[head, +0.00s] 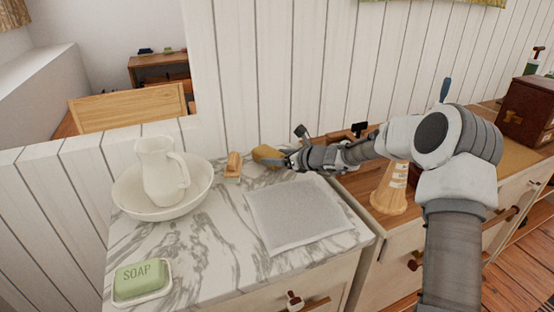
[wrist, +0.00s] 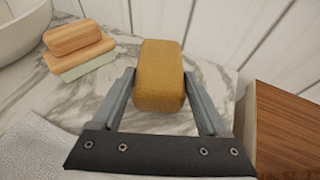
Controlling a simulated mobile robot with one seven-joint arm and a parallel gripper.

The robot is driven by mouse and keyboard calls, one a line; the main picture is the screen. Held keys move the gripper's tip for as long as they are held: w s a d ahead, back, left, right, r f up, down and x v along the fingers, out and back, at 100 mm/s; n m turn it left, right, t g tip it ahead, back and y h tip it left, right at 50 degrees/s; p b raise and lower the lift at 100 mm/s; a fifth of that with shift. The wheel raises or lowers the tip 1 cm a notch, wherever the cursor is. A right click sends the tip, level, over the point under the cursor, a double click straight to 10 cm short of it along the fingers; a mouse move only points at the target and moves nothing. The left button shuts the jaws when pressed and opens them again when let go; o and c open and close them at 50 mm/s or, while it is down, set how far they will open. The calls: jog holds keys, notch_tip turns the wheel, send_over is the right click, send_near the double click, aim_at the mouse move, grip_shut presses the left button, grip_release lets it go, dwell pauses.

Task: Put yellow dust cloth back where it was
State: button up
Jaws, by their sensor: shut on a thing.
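The yellow dust cloth (wrist: 160,77) is a folded, rounded yellow-brown block. In the wrist view it sits between the two fingers of my gripper (wrist: 161,90), which is shut on it. In the head view the cloth (head: 266,153) shows at the tip of my gripper (head: 282,160), over the back of the marble top near the white plank wall. I cannot tell whether the cloth touches the marble.
A wooden-backed brush or block (head: 233,165) lies left of the cloth. A white bowl with a pitcher (head: 160,175), a soap dish (head: 142,281) and a grey-white cloth (head: 295,213) share the marble top (head: 215,260). A wooden surface (wrist: 290,125) adjoins on the right.

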jog(key=shift+f, duration=0.15)
jog(key=o, duration=1.3)
jog(key=shift+r, duration=0.4)
jog(key=p+v, duration=0.2)
jog(key=v, duration=1)
jog(key=shift+f, duration=0.1)
